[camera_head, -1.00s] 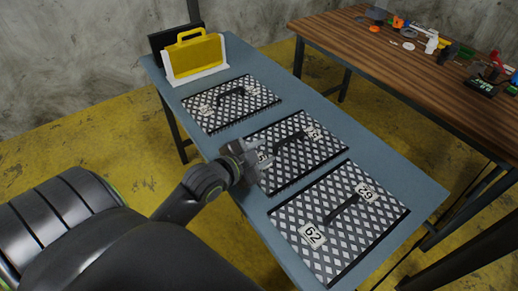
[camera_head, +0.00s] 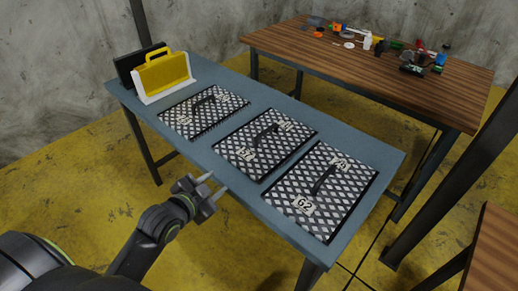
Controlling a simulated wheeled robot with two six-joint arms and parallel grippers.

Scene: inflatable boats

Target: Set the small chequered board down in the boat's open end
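Three black-and-white chequered boards with dark handles lie flat in a row on a blue-grey table: the far-left board (camera_head: 204,110), the middle board (camera_head: 264,146) and the near-right board (camera_head: 320,191). The far-left one looks smallest, though it is also farthest away. White number labels show on the boards; the near one reads 62. My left gripper (camera_head: 215,184) is open and empty, its fingertips apart near the table's front edge, in front of the middle board. No boat is in view. My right gripper is not in view.
The blue-grey table (camera_head: 372,148) has a yellow case (camera_head: 163,74) in a white holder and a dark panel at its far-left end. A brown wooden table (camera_head: 420,92) with several small items stands behind. A dark post and another wooden top (camera_head: 497,255) are at right.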

